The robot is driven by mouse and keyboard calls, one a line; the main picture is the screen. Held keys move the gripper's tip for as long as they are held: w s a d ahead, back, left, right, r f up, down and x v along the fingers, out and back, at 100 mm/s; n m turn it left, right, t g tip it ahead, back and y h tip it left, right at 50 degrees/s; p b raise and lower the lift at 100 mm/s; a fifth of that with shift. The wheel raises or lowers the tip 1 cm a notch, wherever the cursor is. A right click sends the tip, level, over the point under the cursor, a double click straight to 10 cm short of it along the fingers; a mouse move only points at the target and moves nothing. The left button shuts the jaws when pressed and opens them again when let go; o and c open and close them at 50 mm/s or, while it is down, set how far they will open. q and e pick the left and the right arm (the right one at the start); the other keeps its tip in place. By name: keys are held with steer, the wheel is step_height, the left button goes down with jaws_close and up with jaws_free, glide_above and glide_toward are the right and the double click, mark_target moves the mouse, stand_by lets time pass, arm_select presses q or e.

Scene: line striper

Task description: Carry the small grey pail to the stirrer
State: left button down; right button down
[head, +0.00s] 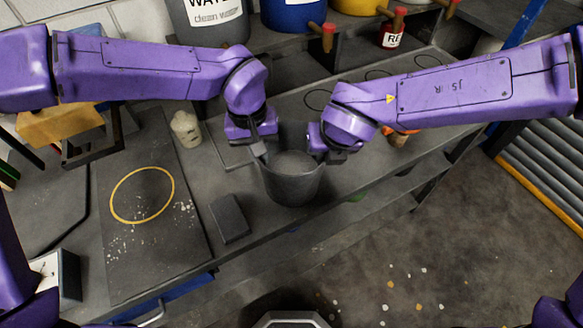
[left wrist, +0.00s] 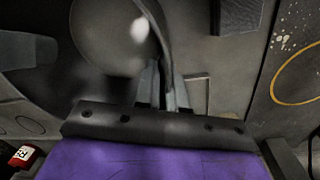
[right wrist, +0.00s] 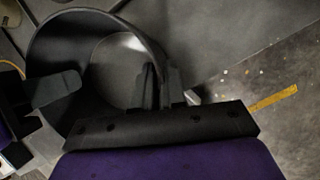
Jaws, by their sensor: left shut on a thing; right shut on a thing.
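The small grey pail (head: 291,187) is in the middle of the head view, upright between my two grippers, over the front part of the grey bench. My left gripper (head: 262,152) is shut on the left side of its rim. My right gripper (head: 322,155) is shut on the right side of its rim. In the left wrist view the pail (left wrist: 100,45) shows its curved rim between the fingers (left wrist: 167,88). In the right wrist view I look into the open pail (right wrist: 50,55), with the fingers (right wrist: 158,90) on its wall. I cannot tell whether the pail touches the bench. I cannot identify the stirrer.
A dark mat with a yellow ring (head: 142,194) lies at the left. A dark block (head: 230,218) lies left of the pail, near the bench's front edge. A pale bottle (head: 186,128) stands behind. Large tubs (head: 212,20) with taps line the back. Open floor lies at the lower right.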

arm_select(q)
steer(key=shift+w+a+r, duration=0.1)
steer(key=shift+w+r, duration=0.05)
steer(key=shift+w, duration=0.05)
arm_select(e)
steer(key=shift+d, duration=0.1)
stand_by(0.6)
